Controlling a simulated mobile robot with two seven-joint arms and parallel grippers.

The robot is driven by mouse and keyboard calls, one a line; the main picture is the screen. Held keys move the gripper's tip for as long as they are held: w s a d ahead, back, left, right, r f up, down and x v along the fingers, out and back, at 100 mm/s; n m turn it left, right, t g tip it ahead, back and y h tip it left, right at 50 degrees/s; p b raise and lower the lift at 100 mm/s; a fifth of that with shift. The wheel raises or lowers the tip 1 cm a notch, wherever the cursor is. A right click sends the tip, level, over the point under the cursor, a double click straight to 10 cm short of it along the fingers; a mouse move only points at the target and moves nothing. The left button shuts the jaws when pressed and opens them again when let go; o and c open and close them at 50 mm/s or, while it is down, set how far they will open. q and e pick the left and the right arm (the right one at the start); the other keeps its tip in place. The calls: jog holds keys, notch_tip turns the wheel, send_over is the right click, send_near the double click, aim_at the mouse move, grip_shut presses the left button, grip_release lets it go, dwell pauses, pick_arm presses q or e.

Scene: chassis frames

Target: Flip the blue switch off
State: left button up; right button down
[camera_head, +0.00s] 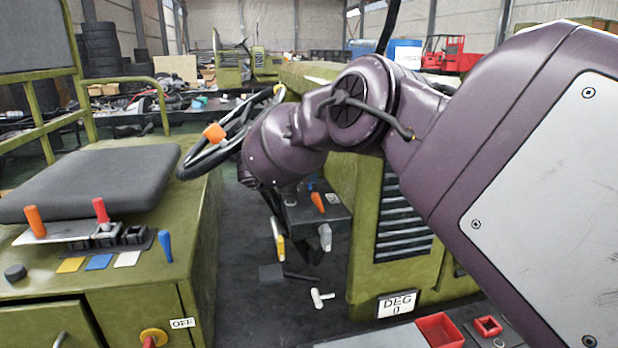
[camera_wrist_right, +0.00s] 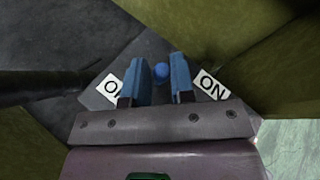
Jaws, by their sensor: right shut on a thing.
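The blue switch (camera_wrist_right: 161,72) shows in the right wrist view as a round blue knob on a dark plate. It stands between my two fingers. A white ON label (camera_wrist_right: 211,87) lies to its right and a partly covered label starting with O (camera_wrist_right: 111,87) to its left. My right gripper (camera_wrist_right: 159,62) is shut on the blue switch. In the head view my right arm comes in from the right and reaches down beside the steering wheel; its wrist hides much of the place where it works. My left gripper is not in view.
A green console (camera_head: 140,275) with a blue lever (camera_head: 165,246), orange and red levers and an OFF label (camera_head: 182,323) stands at left. A steering wheel (camera_head: 205,157) is close to my right forearm. Red bins (camera_head: 440,331) and a DEG plate (camera_head: 397,304) are at lower right.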

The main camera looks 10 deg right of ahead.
jog(key=shift+a+f+h, duration=0.1)
jog(key=shift+a+h, duration=0.15)
jog(key=shift+h, duration=0.35)
jog(key=shift+n, duration=0.3)
jog(key=c, duration=1)
grip_release()
jog(key=shift+s+a+r, duration=0.2)
jog(key=shift+s+a, duration=0.05)
jog(key=shift+a, duration=0.25)
jog(key=v, duration=0.9)
jog(key=shift+s+a, duration=0.3)
